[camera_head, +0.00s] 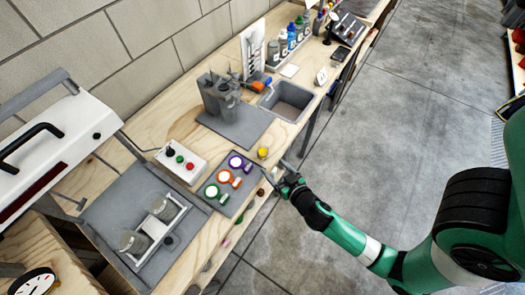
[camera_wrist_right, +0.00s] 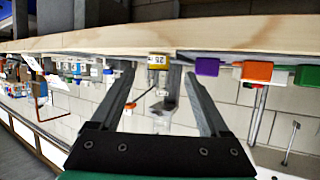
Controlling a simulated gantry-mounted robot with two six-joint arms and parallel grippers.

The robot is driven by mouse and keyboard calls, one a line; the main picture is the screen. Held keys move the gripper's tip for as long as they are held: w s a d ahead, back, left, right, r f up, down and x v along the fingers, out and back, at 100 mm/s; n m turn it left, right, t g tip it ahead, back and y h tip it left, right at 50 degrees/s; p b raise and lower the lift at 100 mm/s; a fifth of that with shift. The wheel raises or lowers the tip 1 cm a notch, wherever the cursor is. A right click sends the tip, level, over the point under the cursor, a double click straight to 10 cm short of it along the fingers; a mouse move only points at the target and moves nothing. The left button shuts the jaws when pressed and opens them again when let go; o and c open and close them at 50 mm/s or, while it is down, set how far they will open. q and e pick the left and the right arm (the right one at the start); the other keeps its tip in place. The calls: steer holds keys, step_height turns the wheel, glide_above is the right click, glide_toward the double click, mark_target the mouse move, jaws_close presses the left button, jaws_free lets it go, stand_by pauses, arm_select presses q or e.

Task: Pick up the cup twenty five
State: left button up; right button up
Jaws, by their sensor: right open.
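A small cup with a yellow top (camera_head: 263,152) stands near the front edge of the workbench, right of the tray with coloured rings. In the right wrist view, where the scene appears upside down, the yellow cup (camera_wrist_right: 158,61) shows a label reading 25. My right gripper (camera_head: 283,170) is at the bench's front edge, close to the cup. In the wrist view its two fingers (camera_wrist_right: 160,74) are apart, with the cup between or just beyond their tips. I cannot tell whether they touch it. My left gripper is not in view.
A grey tray (camera_head: 211,198) with purple, orange and green rings and pegs lies close left of the cup. Behind are a grey mat (camera_head: 240,130) with a grey fixture and a grey bin (camera_head: 288,98). A button box (camera_head: 180,163) stands further left. Floor right of the bench is open.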

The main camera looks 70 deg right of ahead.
mark_target(266, 157)
steer(key=x, duration=0.6)
steer(key=shift+w+d+r, duration=0.1)
steer(key=shift+w+d, duration=0.15)
steer(key=shift+w, duration=0.05)
jaws_close()
